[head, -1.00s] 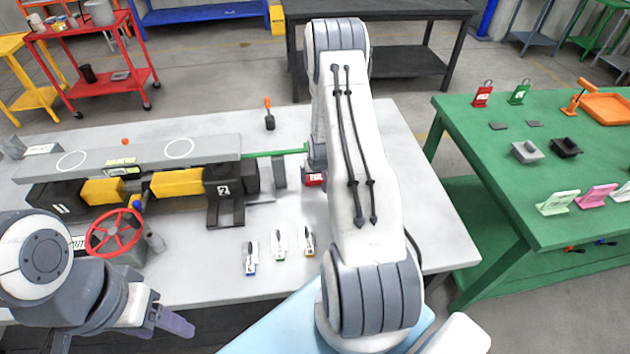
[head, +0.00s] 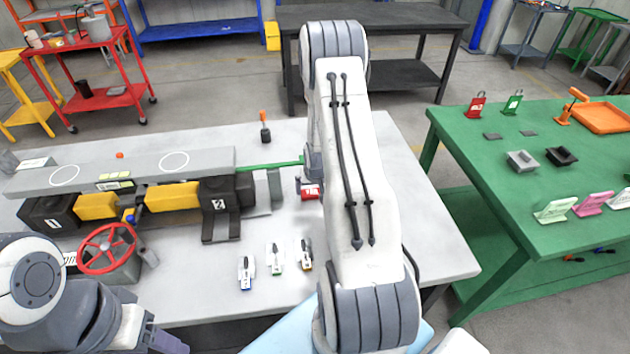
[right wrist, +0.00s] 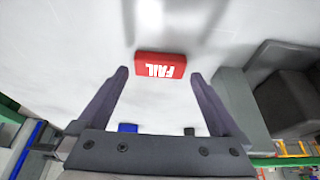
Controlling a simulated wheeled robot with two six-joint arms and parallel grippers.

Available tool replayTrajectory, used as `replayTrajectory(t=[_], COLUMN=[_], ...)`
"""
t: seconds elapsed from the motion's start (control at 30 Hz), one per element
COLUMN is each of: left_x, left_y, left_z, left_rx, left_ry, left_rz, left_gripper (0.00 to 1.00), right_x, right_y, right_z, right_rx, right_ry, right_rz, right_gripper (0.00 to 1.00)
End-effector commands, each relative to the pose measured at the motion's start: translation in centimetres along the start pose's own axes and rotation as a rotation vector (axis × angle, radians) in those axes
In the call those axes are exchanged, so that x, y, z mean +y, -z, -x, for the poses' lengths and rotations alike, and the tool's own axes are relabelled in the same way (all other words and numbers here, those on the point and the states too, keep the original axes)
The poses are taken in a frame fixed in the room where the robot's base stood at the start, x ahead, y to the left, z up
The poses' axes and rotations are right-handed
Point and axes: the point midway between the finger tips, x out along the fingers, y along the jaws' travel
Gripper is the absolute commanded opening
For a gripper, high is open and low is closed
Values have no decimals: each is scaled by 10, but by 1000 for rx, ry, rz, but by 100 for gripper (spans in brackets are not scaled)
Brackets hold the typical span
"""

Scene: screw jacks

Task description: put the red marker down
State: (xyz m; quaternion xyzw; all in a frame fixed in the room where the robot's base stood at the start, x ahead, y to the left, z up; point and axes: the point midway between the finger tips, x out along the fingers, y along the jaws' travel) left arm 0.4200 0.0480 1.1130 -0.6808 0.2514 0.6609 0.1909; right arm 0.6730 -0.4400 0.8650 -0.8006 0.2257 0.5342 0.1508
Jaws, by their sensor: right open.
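The red marker (head: 310,193) is a small block lying on the grey worktable, partly hidden by my right arm in the head view. In the right wrist view, the red marker (right wrist: 160,65) shows a white FAIL label and rests just past the fingertips. My right gripper (right wrist: 158,76) is open, with a finger on either side of the marker's line and clear gaps to it. In the head view, my right gripper (head: 303,184) is mostly hidden beside the marker. My left gripper (head: 168,342) is at the bottom left, away from the marker; its jaw opening is unclear.
A grey beam (head: 120,172) lies across black and yellow jacks on the worktable (head: 190,285), with a red handwheel (head: 107,249) in front. Several small white tools (head: 276,258) lie near the front. A grey block (right wrist: 290,100) stands right of the gripper. A green table (head: 480,150) is at right.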

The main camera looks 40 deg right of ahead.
Motion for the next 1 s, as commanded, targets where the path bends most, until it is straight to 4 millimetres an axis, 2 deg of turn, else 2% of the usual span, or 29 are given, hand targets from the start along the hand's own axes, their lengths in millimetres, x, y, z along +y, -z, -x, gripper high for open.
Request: replayTrajectory(t=[0.2,0.4,0.53,0.77,0.87,0.97,1.0], left_x=[-1,0,0,0,0,0,0], left_y=[-1,0,0,0,0,0,0], left_z=[-8,0,2,2,2,2,2], left_rx=[-1,-1,0,0,0,0,0], left_ry=[0,0,0,0,0,0,0], left_rz=[0,0,0,0,0,0,0], left_gripper=[61,61,61,61,61,61,61], right_x=[0,0,0,-2,-20,-65,-90], right_y=[1,2,0,0,0,-8,-16], right_z=[44,80,90,93,103,130,147], right_rx=[4,2,0,-2,-7,-28,-44], right_ry=[0,0,0,1,12,40,57], right_rz=[1,0,0,4,42,141,201], right_gripper=[100,100,100,100,100,100,100])
